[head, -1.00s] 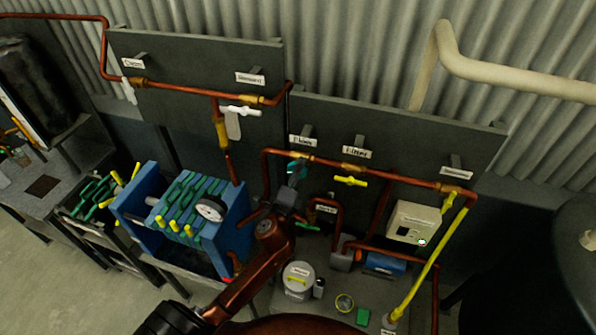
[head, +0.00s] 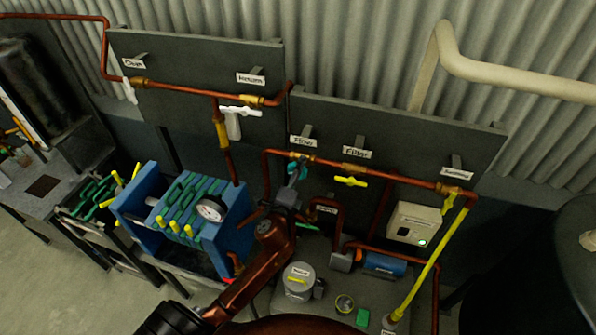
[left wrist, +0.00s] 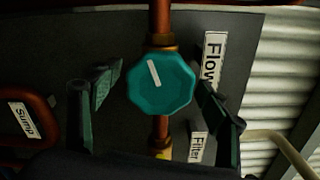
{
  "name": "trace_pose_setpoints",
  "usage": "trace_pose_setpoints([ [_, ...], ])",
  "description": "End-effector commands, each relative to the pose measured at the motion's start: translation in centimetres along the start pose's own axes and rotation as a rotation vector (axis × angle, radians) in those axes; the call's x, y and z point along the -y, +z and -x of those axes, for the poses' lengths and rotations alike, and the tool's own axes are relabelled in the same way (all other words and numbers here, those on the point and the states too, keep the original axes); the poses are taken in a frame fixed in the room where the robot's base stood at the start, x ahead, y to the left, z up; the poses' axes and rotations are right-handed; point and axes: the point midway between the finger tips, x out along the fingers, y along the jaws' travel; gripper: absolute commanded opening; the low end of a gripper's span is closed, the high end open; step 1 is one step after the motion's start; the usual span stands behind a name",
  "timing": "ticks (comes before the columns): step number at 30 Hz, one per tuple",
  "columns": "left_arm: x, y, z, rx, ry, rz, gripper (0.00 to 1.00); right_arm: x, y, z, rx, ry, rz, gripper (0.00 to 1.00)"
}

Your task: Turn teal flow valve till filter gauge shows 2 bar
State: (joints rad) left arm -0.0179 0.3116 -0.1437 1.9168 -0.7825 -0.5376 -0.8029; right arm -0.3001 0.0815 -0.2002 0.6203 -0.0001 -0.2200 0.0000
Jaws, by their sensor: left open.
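The teal flow valve (left wrist: 162,84) is a faceted knob with a white pointer mark, tilted a little to the left in the left wrist view. It sits on a copper pipe beside the Flow label (left wrist: 213,62); in the head view the valve (head: 300,166) is partly hidden. My left gripper (left wrist: 155,98) is open, with one finger on each side of the knob; the left finger appears apart from it, and contact on the right is unclear. It also shows in the head view (head: 294,180). The round white filter gauge (head: 212,208) is on the blue press; its reading is too small to tell.
A yellow-handled filter valve (head: 350,181) is right of the flow valve. A control box (head: 414,223) with a green light, a yellow pipe (head: 430,265) and a blue motor-like cylinder (head: 385,264) stand further right. A lidded pot (head: 298,280) is below.

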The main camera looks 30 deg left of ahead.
Motion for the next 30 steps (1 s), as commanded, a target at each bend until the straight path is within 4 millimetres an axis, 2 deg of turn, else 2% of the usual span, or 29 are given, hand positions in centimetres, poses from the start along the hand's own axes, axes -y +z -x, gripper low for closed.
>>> trace_pose_setpoints([
  [5,-0.1,0.0,0.6,-0.001,0.002,0.0,0.7,-0.1,0.0,0.0,0.0,0.001,0.001,0.0],
  [8,-0.2,0.0,1.9,-0.001,0.002,0.001,0.7,0.0,0.0,0.0,0.0,0.0,0.0,0.0],
  [15,-0.2,0.0,6.9,-0.001,0.003,0.001,0.7,0.1,0.0,0.0,0.0,-0.001,0.0,0.0],
  [21,-0.2,0.0,10.3,0.001,0.003,0.001,0.7,0.1,0.0,0.0,0.0,-0.001,-0.001,0.0],
  [25,-0.1,0.0,11.6,0.0,0.001,0.0,0.7,0.1,0.0,0.0,0.0,-0.001,-0.001,0.0],
  [30,0.0,0.0,12.0,0.0,0.0,0.0,0.7,0.1,0.0,0.0,0.0,-0.001,-0.001,0.0],
])
